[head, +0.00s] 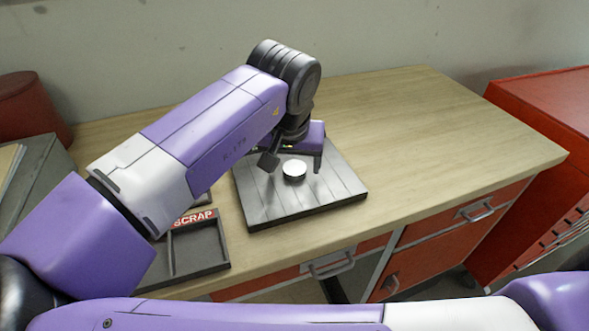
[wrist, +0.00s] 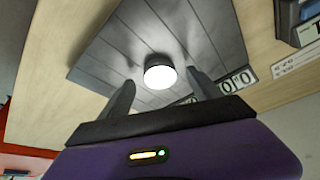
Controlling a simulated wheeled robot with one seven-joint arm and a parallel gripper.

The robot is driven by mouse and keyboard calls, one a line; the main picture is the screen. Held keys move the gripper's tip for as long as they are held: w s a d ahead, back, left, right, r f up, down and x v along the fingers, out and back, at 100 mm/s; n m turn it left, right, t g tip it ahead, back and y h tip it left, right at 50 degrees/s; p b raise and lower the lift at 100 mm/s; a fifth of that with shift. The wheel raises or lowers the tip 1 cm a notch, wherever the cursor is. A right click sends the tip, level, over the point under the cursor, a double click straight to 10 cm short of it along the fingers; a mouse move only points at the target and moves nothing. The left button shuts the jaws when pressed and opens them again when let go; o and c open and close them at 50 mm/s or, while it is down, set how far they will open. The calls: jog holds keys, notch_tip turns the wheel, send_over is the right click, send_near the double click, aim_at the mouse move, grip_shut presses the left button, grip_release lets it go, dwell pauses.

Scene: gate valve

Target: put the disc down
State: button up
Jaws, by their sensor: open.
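The disc (head: 294,169) is a small round piece with a bright white top and a dark side. It stands on the grey grooved plate (head: 262,206) on the workbench. In the wrist view the disc (wrist: 160,73) shows just beyond and between the fingertips. My gripper (head: 292,162) is above the plate, with its fingers apart on either side of the disc. In the wrist view the two fingers of my gripper (wrist: 160,88) show no contact with the disc. The far part of the plate is hidden by my arm in the head view.
A dark tray labelled SCRAP (head: 198,247) stands left of the plate. The wooden bench top (head: 420,130) is clear to the right. A red cabinet (head: 555,130) stands at the far right. A white label with digits (wrist: 238,80) shows in the wrist view.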

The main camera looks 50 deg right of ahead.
aim_at(294, 170)
jog(key=shift+w+d+f, duration=0.1)
jog(key=shift+d+f, duration=0.1)
jog(key=shift+f, duration=0.4)
grip_shut()
jog(key=shift+r, duration=0.1)
notch_tip(294, 170, up, 20)
jog(key=p, duration=0.1)
dwell(0.4)
